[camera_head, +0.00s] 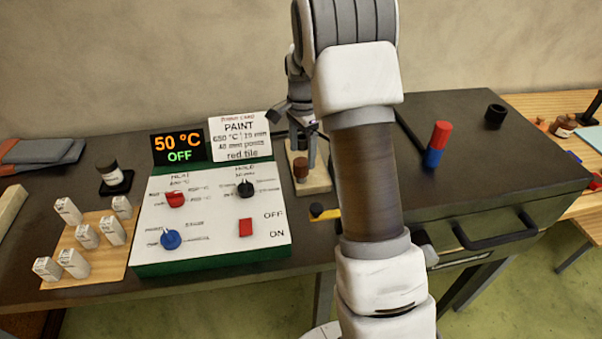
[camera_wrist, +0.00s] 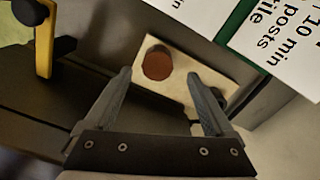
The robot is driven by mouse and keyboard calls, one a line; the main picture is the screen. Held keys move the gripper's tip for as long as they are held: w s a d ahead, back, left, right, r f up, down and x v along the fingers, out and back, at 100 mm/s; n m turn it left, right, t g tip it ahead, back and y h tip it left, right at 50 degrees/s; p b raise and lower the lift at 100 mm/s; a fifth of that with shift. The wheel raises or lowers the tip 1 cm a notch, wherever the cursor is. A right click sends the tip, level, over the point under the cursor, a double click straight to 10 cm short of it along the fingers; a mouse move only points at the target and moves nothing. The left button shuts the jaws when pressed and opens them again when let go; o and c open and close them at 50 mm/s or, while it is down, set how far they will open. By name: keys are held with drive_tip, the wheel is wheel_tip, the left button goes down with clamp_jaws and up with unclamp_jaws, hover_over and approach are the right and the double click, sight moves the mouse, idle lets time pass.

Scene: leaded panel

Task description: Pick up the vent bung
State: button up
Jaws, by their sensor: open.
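The vent bung appears to be the small reddish-brown cylinder (camera_head: 301,168) standing upright on a pale block (camera_head: 318,183) beside the control panel. In the wrist view the bung (camera_wrist: 157,64) shows its round top, on the pale block (camera_wrist: 190,62). My gripper (camera_head: 309,150) is just above the block in the head view, pointing down. In the wrist view my gripper (camera_wrist: 161,75) is open and empty, with the bung just beyond the fingertips and roughly between their lines. I cannot tell the exact height gap.
The control panel (camera_head: 205,245) and paint card (camera_head: 240,140) stand to the left. A yellow-handled tool (camera_head: 326,214) lies near the block. The dark kiln-like box (camera_head: 500,185) at right bears a red-and-blue cylinder (camera_head: 437,144) and a black ring (camera_head: 495,116).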

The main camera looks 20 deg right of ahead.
sight(301, 162)
drive_tip(key=f, duration=0.4)
drive_tip(key=shift+s+a+f, duration=0.15)
drive_tip(key=shift+s+a, duration=0.15)
drive_tip(key=shift+s, duration=0.05)
drive_tip(key=shift+f, duration=0.55)
drive_tip(key=shift+w, duration=0.1)
clamp_jaws()
